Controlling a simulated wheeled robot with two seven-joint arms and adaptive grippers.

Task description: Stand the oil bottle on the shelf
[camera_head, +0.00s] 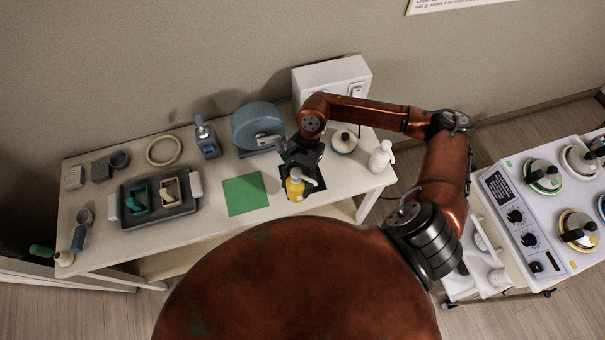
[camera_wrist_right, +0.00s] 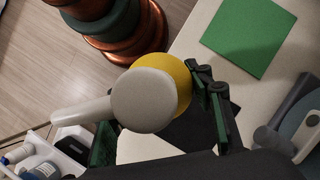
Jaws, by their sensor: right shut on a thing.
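The oil bottle, taken to be the yellow bottle with a white pump head (camera_head: 295,188), is in my right gripper (camera_head: 299,170). The gripper is shut on it over the front right part of the table, above a black square mat (camera_head: 285,184). In the right wrist view the white pump head (camera_wrist_right: 143,99) covers most of the yellow body (camera_wrist_right: 178,77). The bottle's base is hidden, so I cannot tell if it touches the mat. Which surface is the shelf is unclear; a white lower level (camera_head: 485,275) shows at the cart on the right. My left gripper is not in view.
A green mat (camera_head: 245,194) lies left of the bottle. A white pump bottle (camera_head: 381,156), a round pot (camera_head: 344,141) and a white box (camera_head: 331,78) stand right and behind. A blue-grey round device (camera_head: 257,125) stands behind the green mat. The warmer cart (camera_head: 520,260) is right.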

